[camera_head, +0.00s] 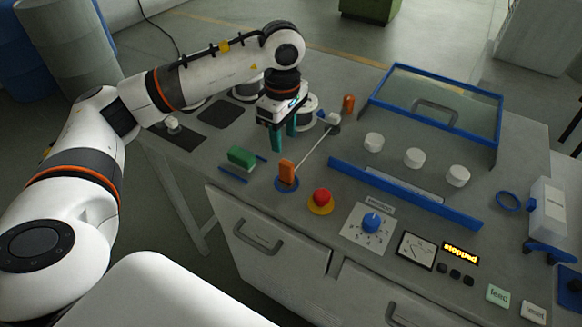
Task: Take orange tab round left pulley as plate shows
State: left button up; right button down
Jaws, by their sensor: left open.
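An orange tab (287,172) stands upright on a round blue base on the grey bench. A thin pale wire (316,144) runs from beside it up to a small grey block (330,118). Three white pulleys stand in a row to the right; the left pulley (373,142) is nearest the tab. The wire is not around any of them. My left gripper (284,143), with teal fingers, is open and empty, pointing down above and behind the tab, apart from it. A pale strip (405,184), perhaps the plate, lies by the front blue rail; its marking is unreadable. My right gripper is not in view.
A clear cover (433,96) with a blue frame is raised behind the pulleys. The blue rail (400,194) runs in front of them. A red button (322,197), a blue knob (372,221) and a green block (241,157) are near the tab. Another orange piece (348,103) stands behind.

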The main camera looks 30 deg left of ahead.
aim_at(286, 163)
pick_arm(q)
jog(key=f, duration=0.2)
jog(key=f+p, duration=0.1)
jog(key=shift+s+f, duration=0.25)
jog(key=shift+f, duration=0.1)
jog(key=shift+w+f, duration=0.2)
jog(key=shift+f, duration=0.1)
jog(key=f+p, duration=0.2)
jog(key=f, duration=0.1)
jog(key=shift+s+d, duration=0.15)
jog(key=shift+d, duration=0.25)
jog(key=shift+f, duration=1.1)
grip_shut()
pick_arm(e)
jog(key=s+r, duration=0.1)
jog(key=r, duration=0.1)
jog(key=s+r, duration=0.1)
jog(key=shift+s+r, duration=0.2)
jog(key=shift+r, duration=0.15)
